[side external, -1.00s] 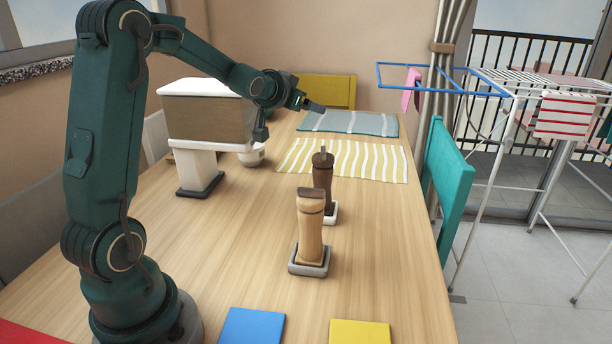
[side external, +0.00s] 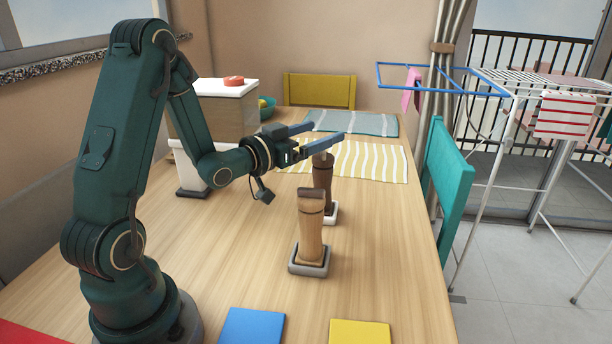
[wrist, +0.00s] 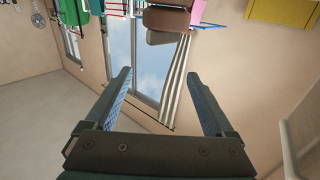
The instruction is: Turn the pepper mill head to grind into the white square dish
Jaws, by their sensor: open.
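A dark brown pepper mill (side external: 322,182) stands upright in the side view, with a narrow knob on top. The white square dish (side external: 333,212) is at its foot, partly hidden by the nearer light wooden mill (side external: 311,232). That mill stands upright in a grey square dish (side external: 309,262) and has a darker cap. My gripper (side external: 328,131) is open and empty, with its fingers close to the dark mill's top. I cannot tell whether they touch it. In the wrist view my gripper (wrist: 159,74) shows nothing between its fingers.
A white-topped box (side external: 222,90) on a stand is behind my arm, with a red item (side external: 234,81) on top. Striped yellow (side external: 350,160) and grey (side external: 350,122) cloths lie at the back. Blue (side external: 252,325) and yellow (side external: 360,332) squares lie in front.

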